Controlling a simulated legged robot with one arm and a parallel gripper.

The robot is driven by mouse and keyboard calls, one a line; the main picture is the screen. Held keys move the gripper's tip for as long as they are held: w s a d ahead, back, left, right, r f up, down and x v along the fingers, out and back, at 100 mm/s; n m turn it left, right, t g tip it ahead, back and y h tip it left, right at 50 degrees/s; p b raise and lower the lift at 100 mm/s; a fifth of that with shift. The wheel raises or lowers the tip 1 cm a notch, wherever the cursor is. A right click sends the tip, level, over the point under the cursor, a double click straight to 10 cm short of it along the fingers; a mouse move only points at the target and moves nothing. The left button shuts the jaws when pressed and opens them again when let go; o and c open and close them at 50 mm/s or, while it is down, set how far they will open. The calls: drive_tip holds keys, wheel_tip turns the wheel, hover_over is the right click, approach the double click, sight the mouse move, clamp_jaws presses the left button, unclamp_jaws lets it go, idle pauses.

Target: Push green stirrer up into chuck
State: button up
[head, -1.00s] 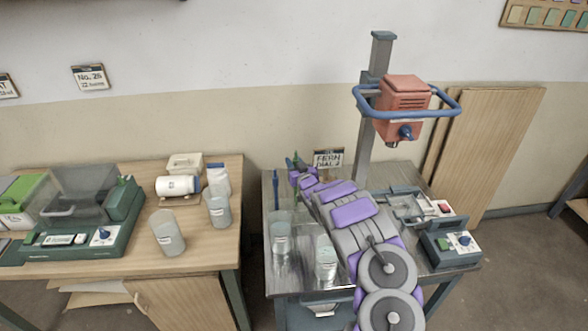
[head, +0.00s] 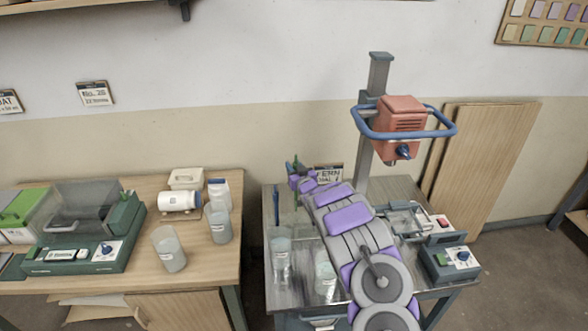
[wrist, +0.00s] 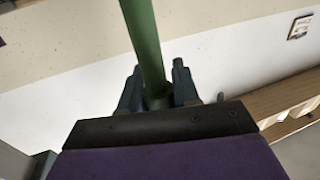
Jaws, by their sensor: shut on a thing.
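My gripper (head: 294,177) is shut on the green stirrer (head: 296,162), at the back left of the metal table. In the wrist view the green shaft (wrist: 143,40) rises between the two dark fingers (wrist: 158,92) and runs out of the top of the picture. The stirrer's lower end is hidden. The red mixer head (head: 401,120), with a blue ring handle and a blue knob, sits on a grey column to the right, well apart from the stirrer. I cannot make out the chuck.
Clear containers (head: 281,258) stand on the metal table (head: 262,215) left of my arm. A blue rod (head: 276,207) stands near them. A control box (head: 449,262) is on the right. A wooden bench (head: 228,195) with a green machine and cups is at left.

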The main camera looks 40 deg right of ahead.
sight(296, 160)
drive_tip(key=shift+r+p, duration=1.25)
drive_tip(key=shift+r, duration=1.15)
drive_tip(key=shift+f, duration=0.1)
